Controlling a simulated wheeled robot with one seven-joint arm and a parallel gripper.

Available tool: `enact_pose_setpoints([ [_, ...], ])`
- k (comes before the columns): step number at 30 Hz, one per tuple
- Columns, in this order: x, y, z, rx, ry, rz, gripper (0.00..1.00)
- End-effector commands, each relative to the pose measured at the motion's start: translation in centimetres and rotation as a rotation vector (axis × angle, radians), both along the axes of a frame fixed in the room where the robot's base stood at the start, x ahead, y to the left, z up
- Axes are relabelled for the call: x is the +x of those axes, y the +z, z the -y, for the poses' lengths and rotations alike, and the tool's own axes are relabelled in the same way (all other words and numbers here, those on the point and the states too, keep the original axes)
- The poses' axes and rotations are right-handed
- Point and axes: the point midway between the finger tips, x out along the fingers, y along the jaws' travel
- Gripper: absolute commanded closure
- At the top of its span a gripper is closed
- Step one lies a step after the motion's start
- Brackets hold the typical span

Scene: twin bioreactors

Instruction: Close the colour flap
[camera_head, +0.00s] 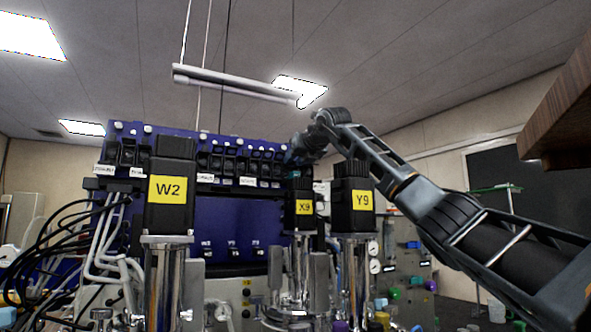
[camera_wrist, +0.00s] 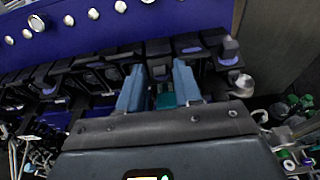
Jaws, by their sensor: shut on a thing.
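A row of black pump heads with flaps (camera_wrist: 105,58) runs along the blue-purple bioreactor panel (camera_wrist: 190,15) in the wrist view. My gripper (camera_wrist: 159,82) has its two blue-grey fingers on either side of one black flap with a teal part (camera_wrist: 165,100), near the right end of the row. The fingers are shut on this flap, which looks tilted; its exact angle is hard to tell. In the head view my gripper (camera_head: 297,152) is at the right end of the row, mostly hidden by my own wrist, and the flap is not clear there.
Black motors labelled W2 (camera_head: 168,215), X9 (camera_head: 303,215) and Y9 (camera_head: 361,212) stand in front of the panel, close below my arm. Cables and tubes (camera_head: 110,245) crowd the left. A wooden edge (camera_head: 560,110) juts in at upper right.

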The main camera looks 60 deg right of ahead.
Motion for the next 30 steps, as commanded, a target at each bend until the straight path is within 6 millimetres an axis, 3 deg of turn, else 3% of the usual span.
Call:
enact_pose_setpoints([
  [1, -0.08, -0.95, -0.07, -0.019, 0.0, 0.028, 0.97],
  [9, -0.04, -1.53, -0.08, -0.098, 0.001, 0.159, 0.96],
  [30, 0.05, -1.43, 0.05, -0.186, 0.0, 0.304, 0.96],
])
